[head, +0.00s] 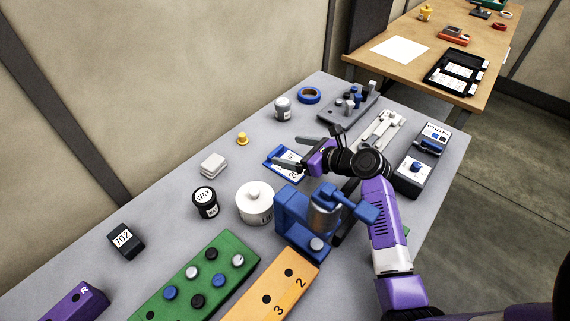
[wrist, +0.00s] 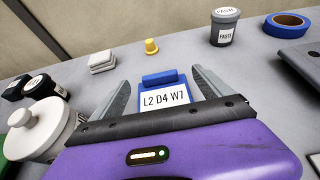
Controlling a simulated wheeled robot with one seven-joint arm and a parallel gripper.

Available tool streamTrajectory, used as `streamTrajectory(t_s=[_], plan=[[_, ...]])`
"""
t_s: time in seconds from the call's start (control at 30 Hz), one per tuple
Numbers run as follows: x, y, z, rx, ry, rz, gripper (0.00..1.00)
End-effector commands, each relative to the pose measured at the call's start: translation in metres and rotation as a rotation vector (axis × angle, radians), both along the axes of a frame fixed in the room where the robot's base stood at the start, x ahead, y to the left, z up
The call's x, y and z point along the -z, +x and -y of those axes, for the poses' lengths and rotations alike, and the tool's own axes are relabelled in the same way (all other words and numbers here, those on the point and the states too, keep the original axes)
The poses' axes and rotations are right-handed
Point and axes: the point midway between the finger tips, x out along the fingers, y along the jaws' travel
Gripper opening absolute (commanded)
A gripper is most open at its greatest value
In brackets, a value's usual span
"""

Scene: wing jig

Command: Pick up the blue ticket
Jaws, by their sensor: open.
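The blue ticket (wrist: 165,80) lies on the grey table and has a white label reading "L2 D4 W7" in the wrist view. In the head view the blue ticket (head: 272,156) is partly covered by my gripper (head: 292,150). My gripper (wrist: 162,88) is open, with one finger to each side of the ticket in the wrist view. The near part of the ticket is hidden behind the gripper body. I cannot tell how high the fingers are above the table.
A white lidded pot (head: 254,203) and a blue clamp-like device (head: 296,221) stand near my arm. A yellow knob (head: 242,138), white blocks (head: 213,164), a paste jar (head: 283,108) and blue tape (head: 309,95) lie beyond the ticket. Bare table surrounds its far side.

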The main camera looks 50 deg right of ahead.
Motion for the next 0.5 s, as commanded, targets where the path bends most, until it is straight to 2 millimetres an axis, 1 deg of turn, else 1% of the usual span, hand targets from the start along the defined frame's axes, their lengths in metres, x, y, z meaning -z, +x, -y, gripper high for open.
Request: streamTrajectory(t_s=[0.1, 0.27, 0.37, 0.5], plan=[[0.004, 0.011, -0.002, -0.005, 0.007, 0.002, 0.89], [0.012, 0.025, -0.003, -0.003, 0.006, 0.001, 0.89], [0.020, 0.034, -0.004, -0.003, 0.005, -0.001, 0.89], [0.032, 0.051, -0.006, -0.004, 0.003, 0.001, 0.89]])
